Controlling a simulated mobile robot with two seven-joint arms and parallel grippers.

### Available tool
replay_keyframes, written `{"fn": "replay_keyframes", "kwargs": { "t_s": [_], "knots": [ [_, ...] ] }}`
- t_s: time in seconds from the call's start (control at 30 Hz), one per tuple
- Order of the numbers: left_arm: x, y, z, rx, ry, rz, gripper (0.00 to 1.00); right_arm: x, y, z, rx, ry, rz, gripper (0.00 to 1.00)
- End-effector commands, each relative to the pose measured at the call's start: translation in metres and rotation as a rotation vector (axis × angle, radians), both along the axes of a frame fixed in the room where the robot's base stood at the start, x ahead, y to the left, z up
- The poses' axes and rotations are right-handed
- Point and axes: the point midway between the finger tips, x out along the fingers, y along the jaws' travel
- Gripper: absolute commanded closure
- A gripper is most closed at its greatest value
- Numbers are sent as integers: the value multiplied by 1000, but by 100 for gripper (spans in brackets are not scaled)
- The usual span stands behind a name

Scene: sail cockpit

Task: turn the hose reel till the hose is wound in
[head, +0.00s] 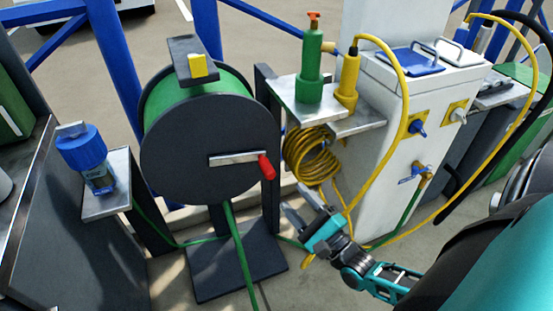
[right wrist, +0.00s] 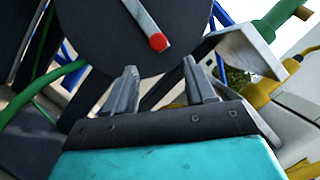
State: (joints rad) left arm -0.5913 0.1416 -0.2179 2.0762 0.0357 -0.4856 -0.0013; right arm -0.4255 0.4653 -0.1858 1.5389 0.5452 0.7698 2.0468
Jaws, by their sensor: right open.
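The hose reel (head: 200,150) stands upright on a dark base plate, with a dark round side disc and green hose (head: 225,84) wound behind it. A metal crank arm (head: 235,159) with a red handle (head: 266,167) points right on the disc. Green hose runs down from the reel (head: 240,255) toward the floor. My right gripper (head: 303,205) is open and empty, below and to the right of the red handle, apart from it. In the right wrist view, the red handle (right wrist: 158,42) shows above and between the open fingers (right wrist: 162,85). My left gripper is out of view.
A white cabinet (head: 365,140) with taps stands right of the reel. A coiled yellow hose (head: 310,155) hangs under a metal shelf (head: 300,108) holding green and yellow nozzles. A blue-capped item (head: 85,150) sits on a small shelf at left. Blue posts stand behind.

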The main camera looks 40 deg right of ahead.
Motion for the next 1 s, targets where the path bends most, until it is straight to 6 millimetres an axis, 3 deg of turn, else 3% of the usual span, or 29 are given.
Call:
{"fn": "replay_keyframes", "kwargs": {
  "t_s": [0.27,0.7,1.0],
  "knots": [
    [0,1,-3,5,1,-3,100,20,5,4,3,-9,12,45],
    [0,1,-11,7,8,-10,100,103,11,24,2,-8,11,45],
    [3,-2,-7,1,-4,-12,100,125,12,29,2,-4,12,45]
  ]
}}
